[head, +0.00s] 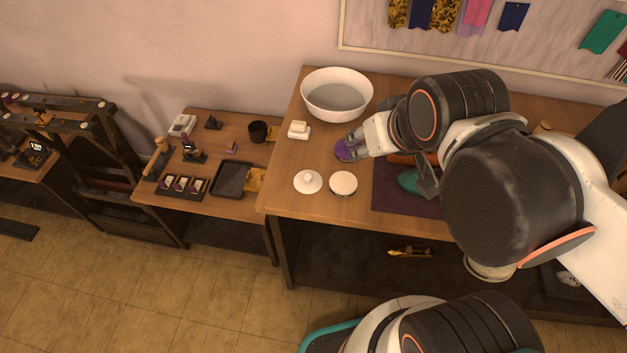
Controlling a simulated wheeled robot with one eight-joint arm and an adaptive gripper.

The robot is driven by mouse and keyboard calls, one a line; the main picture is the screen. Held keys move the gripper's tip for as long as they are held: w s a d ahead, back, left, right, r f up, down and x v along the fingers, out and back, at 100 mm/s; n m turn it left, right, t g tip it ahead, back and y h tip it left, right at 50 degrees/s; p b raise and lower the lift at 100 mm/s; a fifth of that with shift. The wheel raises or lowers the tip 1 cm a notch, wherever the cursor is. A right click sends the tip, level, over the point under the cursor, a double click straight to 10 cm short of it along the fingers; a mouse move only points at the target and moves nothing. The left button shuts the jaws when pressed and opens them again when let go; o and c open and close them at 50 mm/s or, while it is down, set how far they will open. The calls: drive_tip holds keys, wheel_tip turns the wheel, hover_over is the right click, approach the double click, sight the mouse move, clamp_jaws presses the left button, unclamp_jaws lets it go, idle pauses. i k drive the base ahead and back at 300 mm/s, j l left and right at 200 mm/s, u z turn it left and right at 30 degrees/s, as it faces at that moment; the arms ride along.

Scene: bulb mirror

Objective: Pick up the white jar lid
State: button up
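A round white lid with a small knob (308,181) lies on the wooden table near its left front part; it looks like the white jar lid. Just right of it is a round white piece with a darker rim (343,184); I cannot tell whether it is a jar or another lid. My gripper (346,147) reaches in from the right, behind both white pieces and apart from them in the picture. A purple object (347,153) shows at its fingertips. I cannot tell whether the fingers hold it or are only in front of it.
A white bowl (337,94) stands behind my gripper, and a white dish with a pale block (299,130) is to its left. A dark purple mat (394,197) with a green item (409,181) lies right. A lower side table (219,206) stands left.

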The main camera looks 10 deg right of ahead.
sight(308, 182)
drive_tip(key=k+j+z, duration=0.15)
drive_tip(key=j+z, duration=0.2)
drive_tip(key=k+j+z, duration=0.2)
drive_tip(key=z, duration=0.2)
drive_tip(key=j, duration=0.1)
